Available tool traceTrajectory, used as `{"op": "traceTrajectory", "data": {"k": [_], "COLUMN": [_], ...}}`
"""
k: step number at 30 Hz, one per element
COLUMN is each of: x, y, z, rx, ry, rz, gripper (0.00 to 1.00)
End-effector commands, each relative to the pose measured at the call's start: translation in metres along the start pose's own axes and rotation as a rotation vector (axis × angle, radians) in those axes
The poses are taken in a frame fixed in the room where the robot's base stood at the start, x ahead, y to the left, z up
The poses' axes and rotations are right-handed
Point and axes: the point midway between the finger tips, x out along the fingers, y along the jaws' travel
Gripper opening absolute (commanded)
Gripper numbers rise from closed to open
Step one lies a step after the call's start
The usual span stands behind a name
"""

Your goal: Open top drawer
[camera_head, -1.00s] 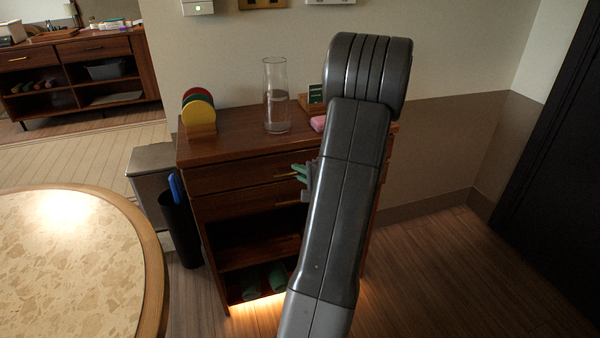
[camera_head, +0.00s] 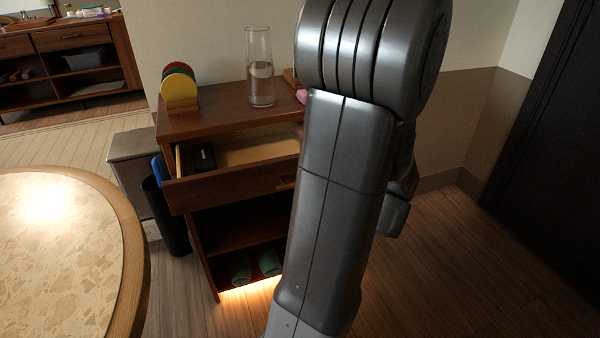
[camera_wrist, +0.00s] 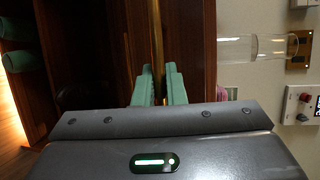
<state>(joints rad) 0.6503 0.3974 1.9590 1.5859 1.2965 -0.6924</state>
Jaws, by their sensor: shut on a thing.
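The top drawer (camera_head: 230,188) of the wooden cabinet is pulled out, and its pale interior (camera_head: 255,150) shows in the head view. A small black item (camera_head: 204,157) lies inside at the left. The left end of its brass handle (camera_head: 286,184) shows beside my arm. In the wrist view my gripper (camera_wrist: 159,90) has its green fingers closed around the brass handle (camera_wrist: 157,35), one on each side. In the head view my arm hides the gripper and the drawer's right part.
A glass vase (camera_head: 260,70) and a rack of coloured discs (camera_head: 180,88) stand on the cabinet top (camera_head: 215,115). A round table (camera_head: 70,260) is at the left. A grey bin (camera_head: 130,145) and a black bin (camera_head: 165,215) stand left of the cabinet. Floor is clear at right.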

Motion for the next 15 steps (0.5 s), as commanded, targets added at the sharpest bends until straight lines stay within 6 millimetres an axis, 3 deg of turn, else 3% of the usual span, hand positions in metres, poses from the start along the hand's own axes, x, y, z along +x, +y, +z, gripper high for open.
{"op": "traceTrajectory", "data": {"k": [6, 15], "x": [-0.021, -0.028], "y": [0.006, 0.006], "z": [0.009, 0.011], "rx": [0.001, 0.001], "ry": [0.002, 0.000], "rz": [0.001, 0.001], "gripper": [0.00, 0.00]}}
